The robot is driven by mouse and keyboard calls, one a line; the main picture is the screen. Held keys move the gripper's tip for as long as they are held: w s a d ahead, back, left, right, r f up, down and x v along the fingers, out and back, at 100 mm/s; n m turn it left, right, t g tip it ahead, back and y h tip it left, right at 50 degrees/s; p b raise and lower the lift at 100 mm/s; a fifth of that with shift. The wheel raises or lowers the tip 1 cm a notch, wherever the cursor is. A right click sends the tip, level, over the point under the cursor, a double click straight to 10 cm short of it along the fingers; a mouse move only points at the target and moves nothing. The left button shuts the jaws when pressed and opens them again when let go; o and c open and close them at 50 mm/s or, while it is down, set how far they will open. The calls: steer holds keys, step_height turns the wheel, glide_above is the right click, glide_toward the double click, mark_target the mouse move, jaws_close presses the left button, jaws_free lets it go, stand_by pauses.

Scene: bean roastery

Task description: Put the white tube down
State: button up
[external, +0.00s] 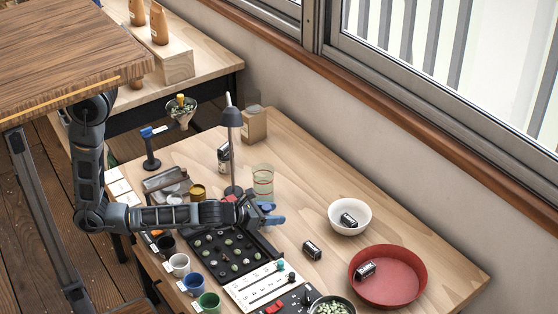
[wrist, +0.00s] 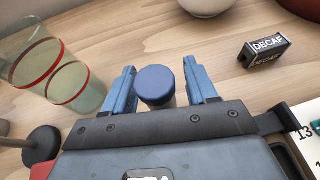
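The white tube shows mainly as its round blue cap (wrist: 156,85) in the wrist view, with a bit of pale body below it. It stands between the blue fingers of my gripper (wrist: 161,90), closer to the left finger, and a strip of wood shows between the cap and the right finger. My gripper is open around it. In the external view my gripper (external: 272,214) is low over the wooden table (external: 330,160), just right of the black tray. The tube's lower part is hidden, so its contact with the table cannot be seen.
A glass with red rings (wrist: 60,78) stands left of my gripper. A black DECAF block (external: 312,250), a white bowl (external: 350,229) and a red dish (external: 400,293) lie to the right. The black seed tray (external: 212,238) is close by.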

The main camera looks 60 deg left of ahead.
jaws_close()
stand_by(0.3)
steer(key=shift+r, duration=0.15)
